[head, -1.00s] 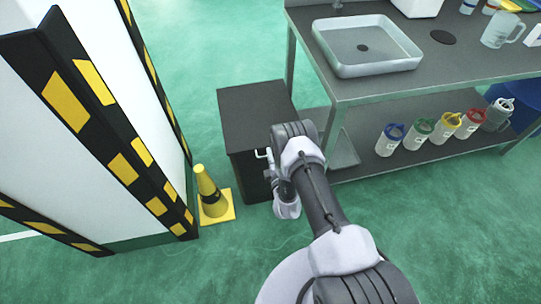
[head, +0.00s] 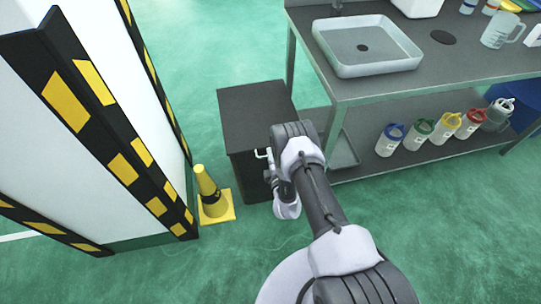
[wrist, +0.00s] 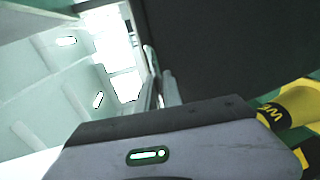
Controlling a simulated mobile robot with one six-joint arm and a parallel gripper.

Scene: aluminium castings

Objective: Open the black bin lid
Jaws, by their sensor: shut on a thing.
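The black bin (head: 245,165) stands on the floor between the striped pillar and the workbench. Its flat dark lid (head: 255,112) lies level on top, closed. A light handle (head: 261,154) shows at the upper front, just left of my arm. My gripper (head: 269,160) is at this handle and shut on it; my arm covers most of the grip. The fingertips' contact with the handle is not clear there.
A yellow cone (head: 208,190) stands left of the bin, close by. The pillar (head: 110,130) is further left. Green floor is free in front.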

